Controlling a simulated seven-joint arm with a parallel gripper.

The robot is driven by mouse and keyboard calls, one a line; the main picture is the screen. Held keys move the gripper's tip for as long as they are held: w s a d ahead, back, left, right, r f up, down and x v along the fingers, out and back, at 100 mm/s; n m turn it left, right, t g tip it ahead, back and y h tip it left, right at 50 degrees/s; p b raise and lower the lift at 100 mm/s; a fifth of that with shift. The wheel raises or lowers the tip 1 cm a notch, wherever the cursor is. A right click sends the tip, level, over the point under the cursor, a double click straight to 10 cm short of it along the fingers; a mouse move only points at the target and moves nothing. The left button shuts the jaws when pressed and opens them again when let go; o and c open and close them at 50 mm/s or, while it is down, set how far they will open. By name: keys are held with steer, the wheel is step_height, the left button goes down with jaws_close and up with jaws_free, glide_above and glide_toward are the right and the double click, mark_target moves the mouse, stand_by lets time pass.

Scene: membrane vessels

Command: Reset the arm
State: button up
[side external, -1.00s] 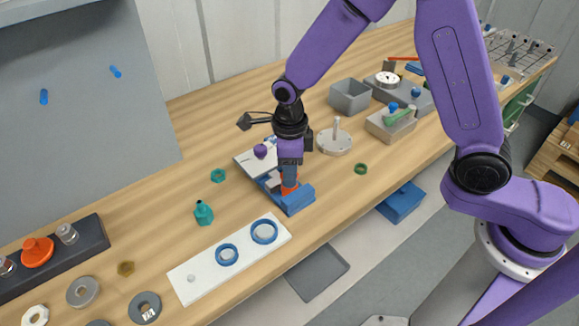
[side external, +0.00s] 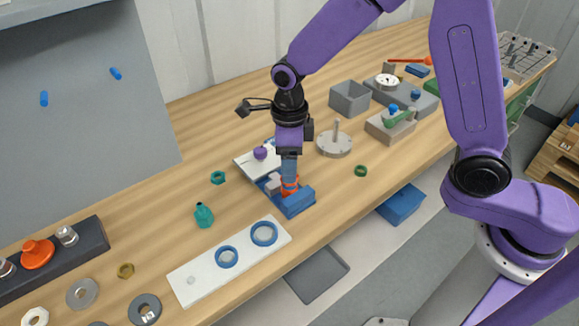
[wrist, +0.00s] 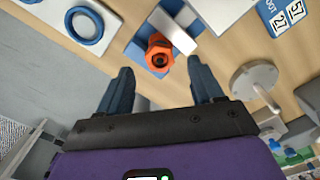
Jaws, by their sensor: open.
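My gripper (side external: 289,172) points down above the blue fixture (side external: 296,202) near the front of the bench. In the wrist view my gripper (wrist: 161,75) has its dark blue fingers spread wide with nothing between them. An orange nut-shaped part (wrist: 159,53) sits on the blue fixture, just beyond the fingertips and apart from them. In the side external view the orange part (side external: 289,188) shows right below the fingers and is partly hidden. A light grey block (wrist: 172,30) lies beside it on the fixture.
A white plate with blue rings (side external: 207,268) lies in front to the left. A teal bottle (side external: 204,215) stands left of the fixture. A round metal disc with a post (side external: 334,146) and a grey open box (side external: 350,98) stand to the right. The air above the bench is clear.

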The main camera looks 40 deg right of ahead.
steer(key=shift+r, duration=0.6)
steer(key=shift+s+d+r+n, duration=0.15)
steer(key=shift+s+r+n, duration=0.25)
steer(key=shift+n, duration=0.6)
steer(key=s+d+r+m, duration=0.3)
steer(key=s+d+m, duration=0.4)
steer(key=s+m, duration=0.5)
steer(key=s+d+r+m, duration=0.3)
steer(key=s+d+m, duration=0.5)
steer(key=m, duration=1.5)
steer(key=s, duration=0.4)
steer(key=shift+d+r+m, duration=0.2)
steer(key=shift+m, duration=0.2)
steer(key=shift+w, duration=0.1)
